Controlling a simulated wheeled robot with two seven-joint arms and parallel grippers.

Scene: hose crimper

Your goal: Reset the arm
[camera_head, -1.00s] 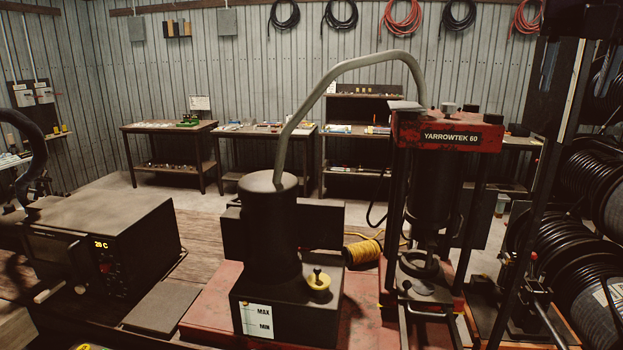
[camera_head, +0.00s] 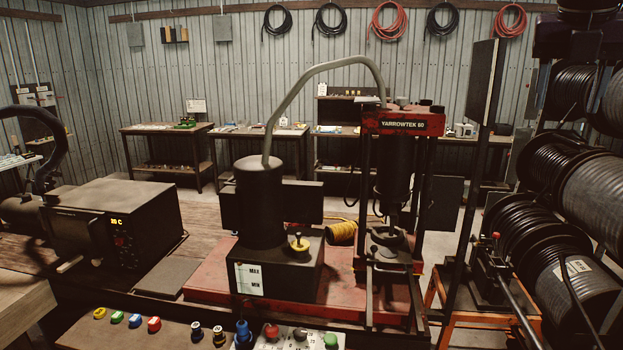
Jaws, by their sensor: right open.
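My right gripper (camera_head: 570,82) is at the top right, dark and partly lost against the black hose reels behind it. Its body hangs from the top edge and its fingers point down, apart, with nothing seen between them. It is up and to the right of the red YARROWTEK 60 press (camera_head: 402,123), apart from it. My left gripper is not in view.
A dark pump with a MAX/MIN gauge (camera_head: 249,279) stands left of the press, joined by a grey hose (camera_head: 325,69). Coloured buttons and knobs (camera_head: 271,332) line the front. Hose reels (camera_head: 585,190) fill the right.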

